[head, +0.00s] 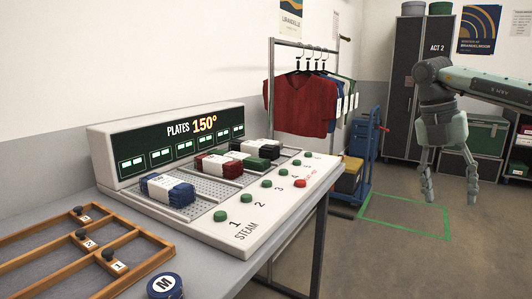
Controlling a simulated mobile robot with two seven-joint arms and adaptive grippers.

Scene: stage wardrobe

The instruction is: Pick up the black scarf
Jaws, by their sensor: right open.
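My right gripper (450,198) hangs in the air at the right, fingers pointing down, open and empty. It is well to the right of the machine and apart from the scarves. My left gripper is not in view.
A wooden divided tray (150,246) with small dark knobs and a round blue tin (164,286) are at the near left. Green buttons (220,215) line the machine's front. A garment rack (271,75) and a blue trolley (369,150) stand behind.

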